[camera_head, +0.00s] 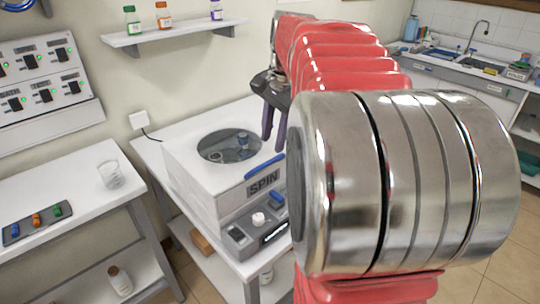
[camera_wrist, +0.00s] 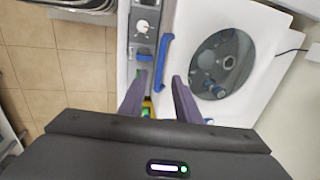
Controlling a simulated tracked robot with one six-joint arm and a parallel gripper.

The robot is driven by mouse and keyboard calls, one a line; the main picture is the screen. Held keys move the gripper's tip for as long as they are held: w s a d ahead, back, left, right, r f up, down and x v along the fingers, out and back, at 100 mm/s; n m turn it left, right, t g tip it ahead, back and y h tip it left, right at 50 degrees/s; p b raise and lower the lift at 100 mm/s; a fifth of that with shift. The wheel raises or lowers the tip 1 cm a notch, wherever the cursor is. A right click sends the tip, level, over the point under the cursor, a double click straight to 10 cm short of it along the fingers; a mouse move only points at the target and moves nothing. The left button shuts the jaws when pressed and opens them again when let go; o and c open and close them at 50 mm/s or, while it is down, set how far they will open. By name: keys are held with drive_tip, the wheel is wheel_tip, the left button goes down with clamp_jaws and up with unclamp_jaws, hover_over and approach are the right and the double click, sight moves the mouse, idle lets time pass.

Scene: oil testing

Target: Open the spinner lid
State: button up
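The spinner is a white box with a "SPIN" label (camera_head: 264,183) on its front. Its lid (camera_head: 185,150) lies flat and looks closed, with a round dark window (camera_head: 228,146) showing a rotor inside. A blue handle (camera_head: 265,166) runs along the lid's front edge; it also shows in the wrist view (camera_wrist: 165,62). My gripper (camera_head: 273,142) hangs above the front part of the lid. I see no clear contact.
A control panel (camera_head: 240,235) with a white knob and blue switch is on the spinner's front. At left, a table holds a glass beaker (camera_head: 111,174) and a tray (camera_head: 37,223) of coloured items. A shelf (camera_head: 175,32) with small bottles is on the wall. My arm blocks the right.

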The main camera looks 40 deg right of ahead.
sight(269, 161)
drive_tip(key=f, duration=0.3)
drive_tip(key=w+f, duration=0.1)
drive_tip(key=f, duration=0.2)
drive_tip(key=shift+w+f, duration=0.15)
drive_tip(key=shift+f, duration=0.2)
clamp_jaws()
idle(0.4)
